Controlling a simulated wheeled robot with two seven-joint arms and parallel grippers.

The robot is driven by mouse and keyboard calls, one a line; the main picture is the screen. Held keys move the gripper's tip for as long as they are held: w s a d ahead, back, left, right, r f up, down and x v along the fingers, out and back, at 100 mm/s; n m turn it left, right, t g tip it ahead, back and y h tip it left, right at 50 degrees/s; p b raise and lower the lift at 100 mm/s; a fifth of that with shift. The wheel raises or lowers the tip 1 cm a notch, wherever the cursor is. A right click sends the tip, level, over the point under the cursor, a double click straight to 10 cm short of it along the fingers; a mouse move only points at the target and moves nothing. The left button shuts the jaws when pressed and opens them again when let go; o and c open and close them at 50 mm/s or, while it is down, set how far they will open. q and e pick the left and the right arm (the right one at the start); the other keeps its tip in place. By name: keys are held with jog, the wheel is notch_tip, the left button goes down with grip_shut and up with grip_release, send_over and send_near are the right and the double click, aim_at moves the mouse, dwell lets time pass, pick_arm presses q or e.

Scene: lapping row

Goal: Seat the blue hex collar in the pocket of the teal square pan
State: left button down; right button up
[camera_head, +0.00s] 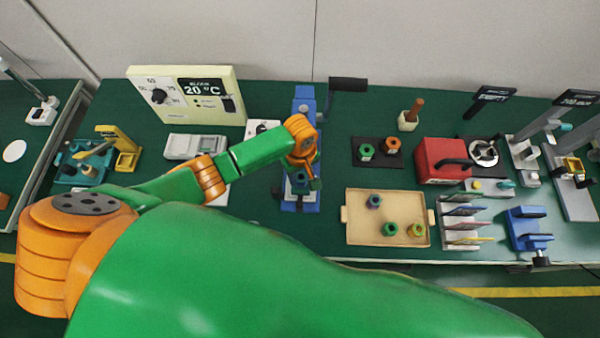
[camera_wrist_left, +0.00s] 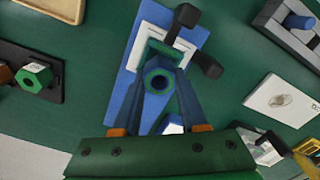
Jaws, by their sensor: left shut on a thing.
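My left gripper (camera_head: 301,179) is over the blue press (camera_head: 304,103) in the head view, pointing down. In the left wrist view the gripper (camera_wrist_left: 158,92) is shut on the blue hex collar (camera_wrist_left: 147,83), whose round bore shows with a green ring around it. A teal square piece (camera_wrist_left: 164,50), which looks like the pan, lies on the white plate of the press just beyond the collar. The collar and fingers cover part of it, so its pocket is hidden. I cannot tell whether the collar touches it. My right gripper is not in view.
A tan tray (camera_head: 355,236) with several hex collars stands right of the press. A black mat (camera_head: 379,160) behind it holds a green and an orange collar. The press's black handle (camera_head: 348,84) sticks out right. A pale control box (camera_head: 150,108) stands back left.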

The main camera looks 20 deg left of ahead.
aim_at(300, 178)
pick_arm(q)
jog(key=shift+f, duration=0.2)
jog(key=shift+f+b, duration=0.3)
jog(key=shift+b, duration=0.05)
jog(key=shift+f+b, duration=0.3)
jog(key=shift+f, duration=0.1)
jog(key=shift+c, duration=1.8)
grip_release()
jog(key=shift+r, duration=0.1)
notch_tip(300, 178, up, 7)
jog(key=shift+r+p, duration=0.1)
jog(key=shift+p, duration=0.5)
